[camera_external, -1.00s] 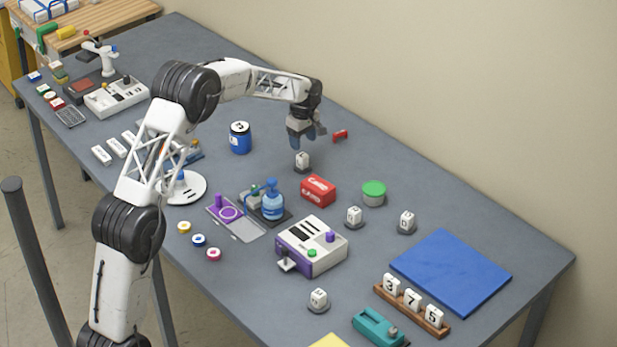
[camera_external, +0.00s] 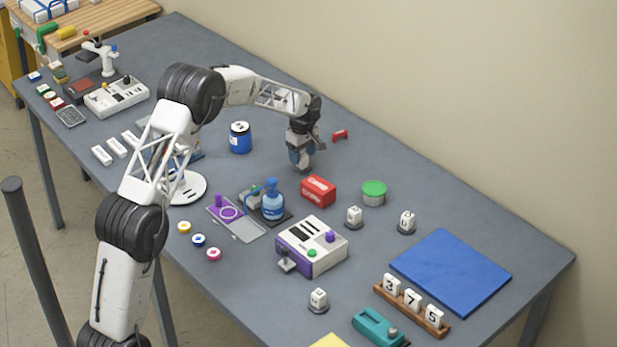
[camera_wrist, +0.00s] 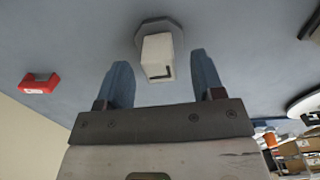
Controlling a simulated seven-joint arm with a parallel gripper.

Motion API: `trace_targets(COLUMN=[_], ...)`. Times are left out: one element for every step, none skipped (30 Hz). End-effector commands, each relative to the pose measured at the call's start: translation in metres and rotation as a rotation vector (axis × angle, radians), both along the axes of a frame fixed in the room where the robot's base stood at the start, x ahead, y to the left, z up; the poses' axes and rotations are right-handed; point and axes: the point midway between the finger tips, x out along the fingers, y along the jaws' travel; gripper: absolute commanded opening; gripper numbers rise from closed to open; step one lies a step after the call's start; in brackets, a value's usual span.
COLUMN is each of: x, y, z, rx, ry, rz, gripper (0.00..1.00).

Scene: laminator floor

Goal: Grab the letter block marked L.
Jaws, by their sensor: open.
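The white letter block marked L (camera_wrist: 157,55) sits on a small grey round base (camera_wrist: 159,27) in the wrist view, just ahead of my fingers. My gripper (camera_wrist: 161,75) is open, with one blue finger to each side of the block's near end and a gap on both sides. In the external view my gripper (camera_external: 301,162) points down at the table and hides the block.
Right of my gripper stand a red box (camera_external: 318,190) and a green-lidded tub (camera_external: 374,192). A blue canister (camera_external: 240,138) is to its left. A small red piece (camera_external: 340,135) lies behind, also in the wrist view (camera_wrist: 39,83). Other lettered blocks (camera_external: 354,216) stand nearer the front.

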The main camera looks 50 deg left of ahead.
Motion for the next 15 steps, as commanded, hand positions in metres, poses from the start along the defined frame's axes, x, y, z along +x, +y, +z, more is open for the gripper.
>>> trace_targets(x=[0.0,0.0,0.0,0.0,0.0,0.0,0.0,0.0,0.0,0.0,0.0,0.0,0.0,0.0,0.0], y=[0.0,0.0,0.0,0.0,0.0,0.0,0.0,0.0,0.0,0.0,0.0,0.0,0.0,0.0,0.0], z=[-0.006,-0.008,-0.011,-0.013,-0.015,-0.016,-0.016,-0.017,-0.017,-0.016,-0.016,-0.016,-0.016,-0.016,-0.016], rx=[0.0,0.0,0.0,0.0,0.0,0.0,0.0,0.0,0.0,0.0,0.0,0.0,0.0,0.0,0.0], ry=[0.001,0.001,0.0,0.0,0.0,-0.001,-0.001,-0.001,-0.001,-0.001,-0.001,-0.001,-0.001,-0.001,-0.001], rz=[0.0,0.0,0.0,0.0,0.0,0.0,0.0,0.0,0.0,0.0,0.0,0.0,0.0,0.0,0.0], gripper=[0.62,0.62,0.62,0.62,0.62,0.62,0.62,0.62,0.62,0.62,0.62,0.62,0.62,0.62,0.62])
